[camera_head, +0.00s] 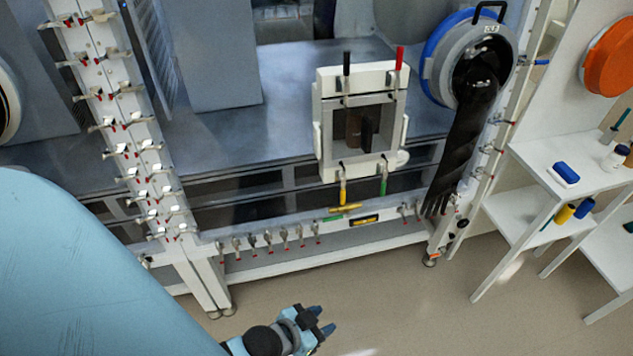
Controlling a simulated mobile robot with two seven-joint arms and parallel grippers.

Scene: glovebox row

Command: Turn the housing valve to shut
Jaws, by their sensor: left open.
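A white housing (325,130) with a square dark opening is mounted on the front of the glovebox. Two handles stand up from its top, a black handle (346,62) and a red handle (399,58). Below it hang a yellow handle (343,190) and a green handle (383,186), both pointing down. A flat yellow piece (345,208) lies crosswise under the yellow handle. I cannot tell which of these is the housing valve. My left gripper (322,320) is open and empty, low in the view, well below the housing and apart from it. My right gripper is out of view.
A blue-ringed port with a black glove (465,140) hangs right of the housing. White posts with several clamps (130,130) flank the glovebox. A white side table (540,150) with bottles stands at the right. The floor (420,300) is clear.

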